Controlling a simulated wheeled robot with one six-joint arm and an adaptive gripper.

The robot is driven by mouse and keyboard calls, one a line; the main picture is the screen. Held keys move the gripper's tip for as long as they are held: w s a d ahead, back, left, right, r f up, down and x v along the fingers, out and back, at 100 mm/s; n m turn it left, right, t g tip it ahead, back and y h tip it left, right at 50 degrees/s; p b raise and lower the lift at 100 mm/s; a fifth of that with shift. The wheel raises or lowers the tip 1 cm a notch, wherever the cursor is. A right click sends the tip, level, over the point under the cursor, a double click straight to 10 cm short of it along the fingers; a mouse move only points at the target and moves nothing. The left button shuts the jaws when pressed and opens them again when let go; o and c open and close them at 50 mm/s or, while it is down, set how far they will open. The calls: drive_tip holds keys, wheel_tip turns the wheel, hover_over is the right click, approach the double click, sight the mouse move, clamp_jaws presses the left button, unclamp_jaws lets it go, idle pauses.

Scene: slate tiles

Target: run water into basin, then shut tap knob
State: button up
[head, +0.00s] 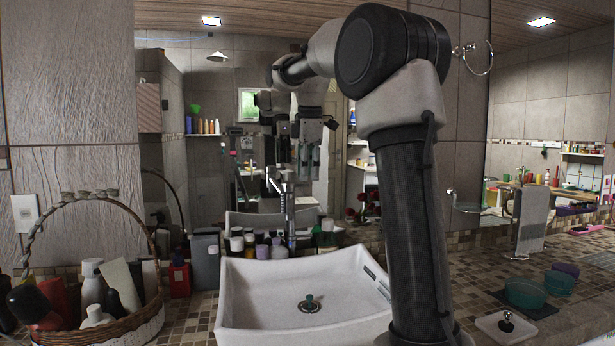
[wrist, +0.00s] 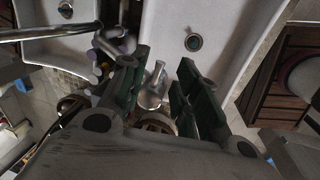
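The white basin (head: 245,295) stands on the counter in the head view, with a teal-topped drain (head: 310,303) in its floor. I see no water in it. The chrome tap (head: 290,215) rises at the basin's back edge. In the wrist view, a shiny metal part that looks like the tap knob (wrist: 152,88) lies between my fingers in the picture. My gripper (head: 310,170) points down above the tap. It also shows in the wrist view (wrist: 160,85), with dark green finger pads spread apart. I cannot tell whether either finger touches the knob.
Several bottles (head: 262,248) crowd behind the basin, below a large mirror. A wicker basket (head: 145,325) of toiletries stands at the left.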

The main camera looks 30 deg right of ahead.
drive_tip(key=shift+w+d+f, duration=0.1)
drive_tip(key=shift+w+f, duration=0.1)
drive_tip(key=shift+f, duration=1)
drive_tip(key=shift+c, duration=0.5)
clamp_jaws()
drive_tip(key=shift+w, duration=0.1)
drive_tip(key=shift+w+d+n, duration=0.1)
drive_tip(key=shift+n, duration=0.4)
